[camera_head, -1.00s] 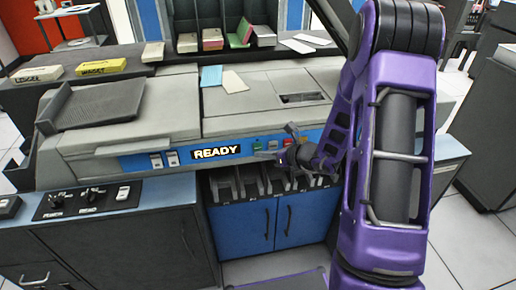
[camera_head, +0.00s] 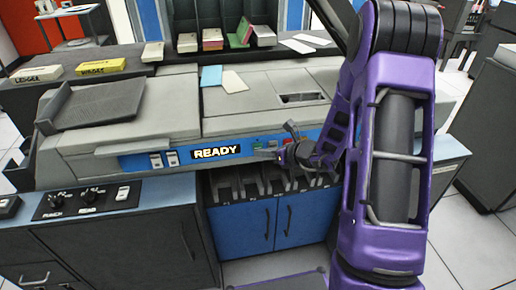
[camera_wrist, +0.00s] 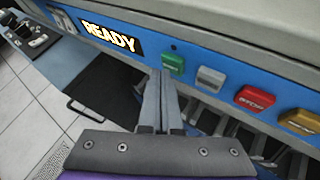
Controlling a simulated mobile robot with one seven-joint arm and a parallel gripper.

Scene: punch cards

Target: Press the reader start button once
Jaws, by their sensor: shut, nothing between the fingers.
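The card reader's blue front panel (camera_head: 135,162) carries a lit READY display (camera_head: 216,152) and a row of coloured buttons to its right. The green button (camera_wrist: 173,63) is nearest the display in the wrist view and also shows in the head view (camera_head: 257,143); its lettering is too small to read. My gripper (camera_wrist: 160,78) is shut and empty, its fingertips just below the green button in the wrist view. Whether they touch it cannot be told. In the head view my gripper (camera_head: 265,154) is in front of the panel, just below the button row.
A white button (camera_wrist: 211,78), a red STOP button (camera_wrist: 254,98) and a yellow button (camera_wrist: 299,121) sit to the right of the green one. Card slots (camera_head: 248,182) lie below the panel. A switch counter (camera_head: 150,190) stands at the left.

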